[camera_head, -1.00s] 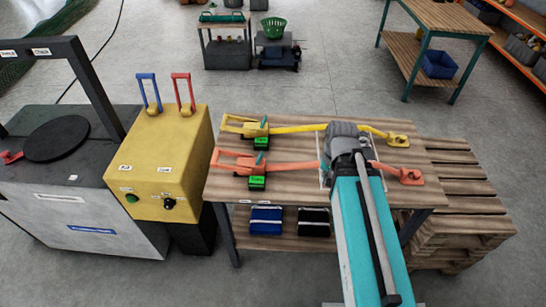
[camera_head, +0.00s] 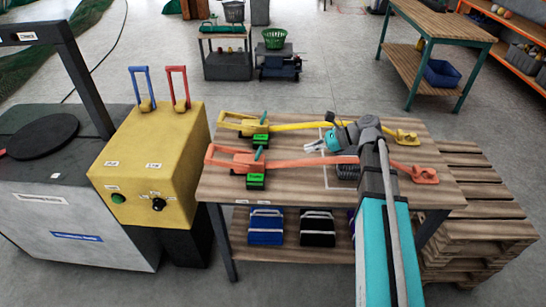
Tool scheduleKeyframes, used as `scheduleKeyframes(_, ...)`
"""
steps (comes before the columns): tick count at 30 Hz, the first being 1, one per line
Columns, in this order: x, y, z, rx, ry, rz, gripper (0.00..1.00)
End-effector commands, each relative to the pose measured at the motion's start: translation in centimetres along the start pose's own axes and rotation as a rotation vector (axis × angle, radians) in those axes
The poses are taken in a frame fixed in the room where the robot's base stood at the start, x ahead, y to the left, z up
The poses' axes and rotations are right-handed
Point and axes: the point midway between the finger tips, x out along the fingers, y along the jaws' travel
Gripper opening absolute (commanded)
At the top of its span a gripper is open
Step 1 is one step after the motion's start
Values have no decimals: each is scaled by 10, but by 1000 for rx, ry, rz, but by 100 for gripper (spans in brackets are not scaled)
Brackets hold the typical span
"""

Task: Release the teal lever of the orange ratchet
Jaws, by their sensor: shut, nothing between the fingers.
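The orange ratchet (camera_head: 240,160) lies on the left part of the wooden table, with its long handle towards the left. Its small teal lever (camera_head: 258,154) stands up at its right end, above a green tag. An orange strap (camera_head: 310,160) runs right from it to an orange anchor (camera_head: 425,174). My gripper (camera_head: 308,146) is shut and empty. It is over the middle of the table, to the right of the teal lever and apart from it, pointing left. My arm hides part of the orange strap.
A yellow ratchet (camera_head: 245,125) with a similar teal lever (camera_head: 263,117) and yellow strap lies just behind. A yellow box (camera_head: 150,165) with blue and red levers stands left. Pallets (camera_head: 480,215) are stacked right. Blue (camera_head: 266,227) and black (camera_head: 317,229) cases sit on the shelf below.

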Motion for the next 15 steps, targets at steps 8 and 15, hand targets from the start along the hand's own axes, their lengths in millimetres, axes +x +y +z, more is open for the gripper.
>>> scheduleKeyframes(8,-3,-5,2,60,-47,-5,0)
scheduleKeyframes(15,-3,-5,1,58,-46,-6,0)
